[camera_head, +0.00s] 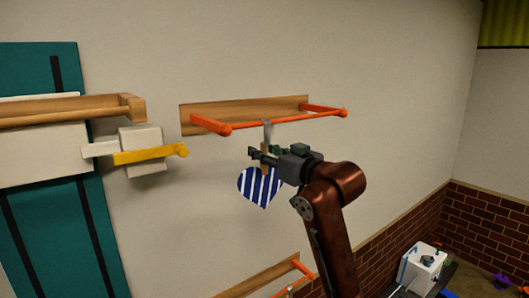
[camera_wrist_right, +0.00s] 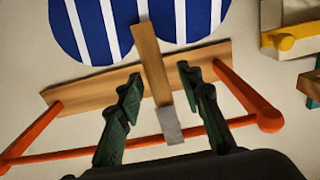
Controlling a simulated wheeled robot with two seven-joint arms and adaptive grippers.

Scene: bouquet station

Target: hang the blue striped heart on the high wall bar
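The blue striped heart (camera_head: 260,188) hangs in front of the wall below the high orange bar (camera_head: 285,122). A wooden stem (camera_wrist_right: 150,62) rises from it to a grey hook (camera_head: 267,131), which meets the bar; whether the hook fully rests over it I cannot tell. In the right wrist view the heart (camera_wrist_right: 105,28) fills the top and the hook (camera_wrist_right: 169,126) overlaps the bar (camera_wrist_right: 65,156). My right gripper (camera_wrist_right: 160,85) is open, its fingers on either side of the stem with gaps showing. My left gripper is not in view.
A yellow peg (camera_head: 150,154) on a pale block and a wooden rail (camera_head: 70,108) are to the left. A lower orange bar (camera_head: 300,280) is at the bottom. A white box (camera_head: 422,268) stands at lower right. The wall right of the high bar is clear.

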